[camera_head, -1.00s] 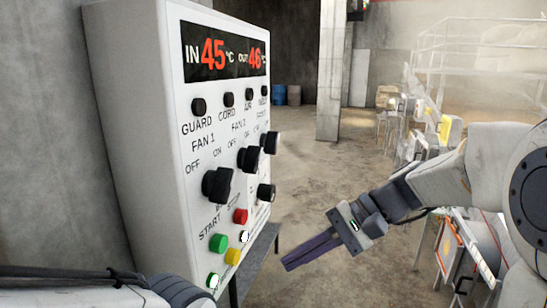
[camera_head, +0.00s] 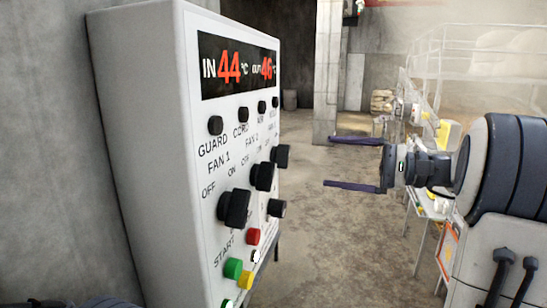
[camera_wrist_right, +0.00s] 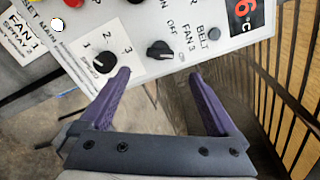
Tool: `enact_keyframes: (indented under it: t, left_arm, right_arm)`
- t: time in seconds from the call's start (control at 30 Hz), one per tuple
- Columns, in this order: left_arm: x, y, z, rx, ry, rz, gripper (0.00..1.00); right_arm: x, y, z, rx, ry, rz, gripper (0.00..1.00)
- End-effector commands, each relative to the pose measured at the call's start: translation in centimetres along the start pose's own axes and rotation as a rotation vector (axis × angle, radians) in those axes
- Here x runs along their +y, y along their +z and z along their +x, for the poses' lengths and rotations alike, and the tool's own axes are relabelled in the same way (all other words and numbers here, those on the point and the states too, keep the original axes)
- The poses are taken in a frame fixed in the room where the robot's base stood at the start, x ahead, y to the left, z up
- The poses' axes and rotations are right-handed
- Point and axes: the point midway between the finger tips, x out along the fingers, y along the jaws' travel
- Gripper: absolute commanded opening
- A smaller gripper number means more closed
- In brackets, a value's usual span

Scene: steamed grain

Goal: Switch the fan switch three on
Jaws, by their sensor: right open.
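The white control panel (camera_head: 155,140) stands at the left. Its fan 3 switch is a black rotary knob (camera_head: 282,156) at the panel's right edge. In the right wrist view this knob (camera_wrist_right: 160,50) sits by the labels "OFF" and "FAN 3". My right gripper (camera_head: 328,160) is open and empty, its purple fingers pointing at the panel's right side, apart from the knob. In the right wrist view the gripper (camera_wrist_right: 160,76) has its fingertips either side of the knob's line, just short of it. My left gripper is out of view.
The fan 1 knob (camera_head: 234,207) and fan 2 knob (camera_head: 263,176) are left of the fan 3 knob. The speed knob (camera_wrist_right: 104,63) is close to one fingertip in the wrist view. Green (camera_head: 233,268) and red (camera_head: 253,236) buttons sit lower.

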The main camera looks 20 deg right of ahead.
Motion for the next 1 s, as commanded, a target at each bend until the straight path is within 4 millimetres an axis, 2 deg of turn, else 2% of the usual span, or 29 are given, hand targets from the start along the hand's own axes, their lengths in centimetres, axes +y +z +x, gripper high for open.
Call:
enact_keyframes:
  t: [0.17,0.4,0.6,0.77,1.0]
  left_arm:
    - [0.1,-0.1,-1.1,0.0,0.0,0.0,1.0]
    - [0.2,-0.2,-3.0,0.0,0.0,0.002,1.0]
    - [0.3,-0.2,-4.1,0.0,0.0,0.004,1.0]
    - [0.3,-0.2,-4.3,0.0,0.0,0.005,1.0]
    - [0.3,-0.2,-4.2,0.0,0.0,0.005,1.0]
  right_arm:
    - [-0.3,0.2,2.0,-0.003,0.001,0.0,0.95]
    - [-0.4,0.3,6.5,-0.002,0.001,0.002,0.95]
    - [-0.2,0.1,9.1,0.001,-0.001,0.002,0.95]
    - [-0.1,0.0,10.0,0.003,-0.001,0.0,0.95]
    - [0.0,0.0,10.1,0.004,-0.001,0.0,0.95]
